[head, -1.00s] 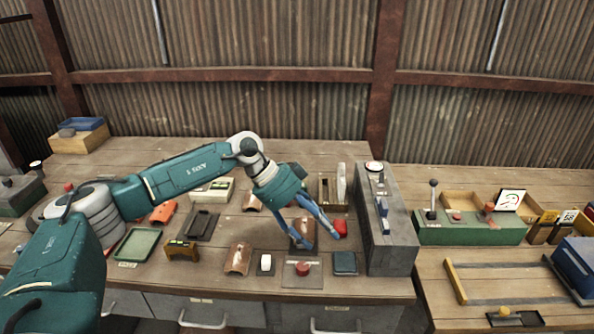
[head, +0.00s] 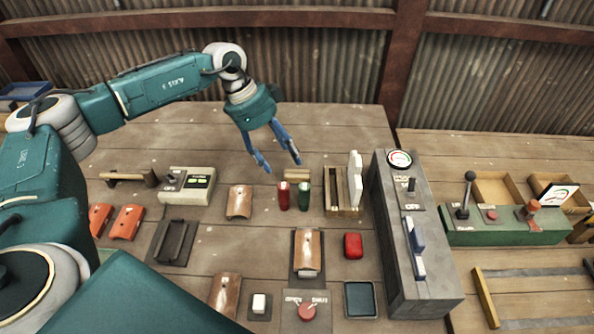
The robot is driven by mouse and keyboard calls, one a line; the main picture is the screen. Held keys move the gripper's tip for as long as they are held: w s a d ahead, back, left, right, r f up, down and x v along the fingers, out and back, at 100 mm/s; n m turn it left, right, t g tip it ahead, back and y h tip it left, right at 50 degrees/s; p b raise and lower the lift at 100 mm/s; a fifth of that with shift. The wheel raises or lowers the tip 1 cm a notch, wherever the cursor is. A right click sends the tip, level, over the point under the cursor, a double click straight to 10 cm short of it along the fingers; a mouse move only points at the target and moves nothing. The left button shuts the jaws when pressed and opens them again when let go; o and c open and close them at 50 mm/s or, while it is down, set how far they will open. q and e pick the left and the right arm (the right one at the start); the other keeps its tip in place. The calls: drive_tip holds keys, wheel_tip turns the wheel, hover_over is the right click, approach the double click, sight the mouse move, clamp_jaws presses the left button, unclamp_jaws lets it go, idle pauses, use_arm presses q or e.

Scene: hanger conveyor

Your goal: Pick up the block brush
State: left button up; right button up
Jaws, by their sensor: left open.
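My left gripper (head: 281,161) hangs over the back middle of the bench, fingers spread and pointing down, with nothing between them. Just below it in the picture is a small tan block (head: 297,175), which may be the block brush. I cannot make out bristles. A wooden holder with a pale upright slab (head: 355,180) stands to the right. My right gripper is out of view.
A tall grey switch box (head: 415,250) stands at the right of the bench. Leather-brown curved pieces (head: 239,203), a red block (head: 353,245), a mallet (head: 130,178) and a red button (head: 307,311) lie around. Bare wood lies behind the gripper.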

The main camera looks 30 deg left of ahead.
sight(294, 175)
use_arm(q)
drive_tip(key=shift+x, duration=0.95)
drive_tip(key=p+x, duration=0.2)
drive_tip(key=x, duration=0.3)
drive_tip(key=shift+s+d+p, duration=0.1)
drive_tip(key=shift+d+p, duration=0.15)
drive_tip(key=shift+p, duration=0.1)
drive_tip(key=shift+d+f, duration=0.1)
drive_tip(key=shift+f, duration=0.2)
drive_tip(key=c, duration=1.3)
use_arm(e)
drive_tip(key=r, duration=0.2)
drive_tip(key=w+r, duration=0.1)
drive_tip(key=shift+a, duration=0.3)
